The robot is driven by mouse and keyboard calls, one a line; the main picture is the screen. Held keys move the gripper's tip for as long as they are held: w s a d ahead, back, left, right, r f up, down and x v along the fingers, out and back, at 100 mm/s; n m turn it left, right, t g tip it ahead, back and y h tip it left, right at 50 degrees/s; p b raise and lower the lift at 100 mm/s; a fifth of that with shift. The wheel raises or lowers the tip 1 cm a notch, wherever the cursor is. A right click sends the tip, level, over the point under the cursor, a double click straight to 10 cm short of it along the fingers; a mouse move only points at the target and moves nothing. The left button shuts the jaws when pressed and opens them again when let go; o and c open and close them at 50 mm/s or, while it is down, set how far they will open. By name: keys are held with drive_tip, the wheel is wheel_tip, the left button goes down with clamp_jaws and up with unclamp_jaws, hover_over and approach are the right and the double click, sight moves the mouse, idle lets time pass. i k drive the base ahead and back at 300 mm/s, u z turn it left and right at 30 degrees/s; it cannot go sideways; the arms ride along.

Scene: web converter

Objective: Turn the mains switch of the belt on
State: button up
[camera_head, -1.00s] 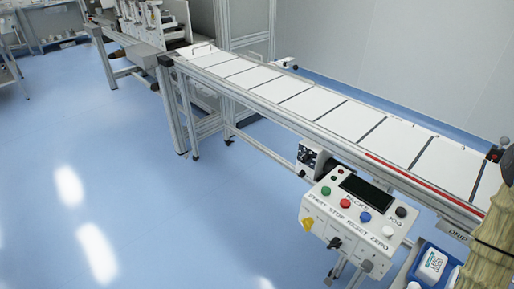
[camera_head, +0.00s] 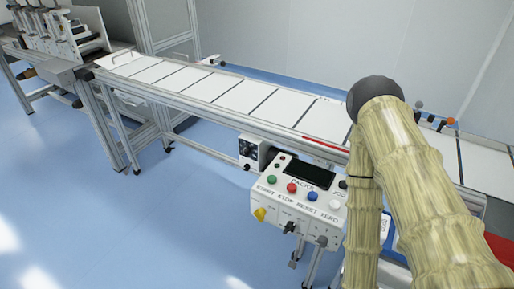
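The belt (camera_head: 237,94) is a long conveyor with white panels, running from the back left to the right. A white control box (camera_head: 268,208) stands at its front side, with green, red, blue and white buttons and a dark display (camera_head: 310,174) on top. Its front face carries a yellow knob (camera_head: 260,214) and a black knob (camera_head: 290,227). A smaller box with dark controls (camera_head: 249,150) hangs under the belt, left of the control box. No label shows which control is the mains switch. My arm covers the right of the control box; my gripper is out of view.
A machine (camera_head: 62,38) stands at the back left, joined to the belt's far end. Blue floor (camera_head: 150,225) is free in front of the belt, left of the control box. A red surface (camera_head: 500,250) shows at the lower right. A pale wall stands behind.

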sight(246, 167)
drive_tip(key=u, duration=0.4)
drive_tip(key=k, duration=1.15)
drive_tip(key=u, duration=1.4)
drive_tip(key=i, duration=1.25)
drive_tip(key=z, duration=0.85)
drive_tip(key=i, duration=0.25)
drive_tip(key=z, duration=0.3)
